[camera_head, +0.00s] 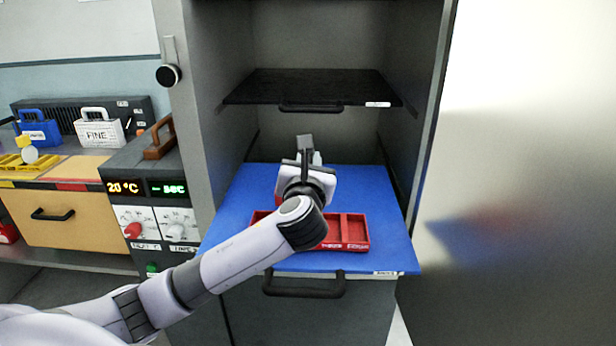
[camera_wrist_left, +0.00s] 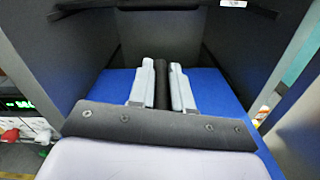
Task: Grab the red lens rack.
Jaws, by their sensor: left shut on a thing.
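The red lens rack (camera_head: 355,231) is a low red tray with compartments and a label on its front. It is over the blue pull-out shelf (camera_head: 375,195) inside the cabinet; I cannot tell whether it touches it. My left arm hides its left and middle parts. My left gripper (camera_head: 305,158) is above the rack, shut on a dark upright bar that appears to be the rack's handle. In the left wrist view the dark bar (camera_wrist_left: 161,84) is between the two light grey fingers; its join to the rack is hidden. My right gripper is not in view.
A black shelf (camera_head: 300,86) with a front handle hangs above. Cabinet walls stand close on both sides, and a shiny panel (camera_head: 530,200) is at right. The blue shelf is clear around the rack. A counter at left holds a white FINE box (camera_head: 101,134) and a blue box (camera_head: 40,131).

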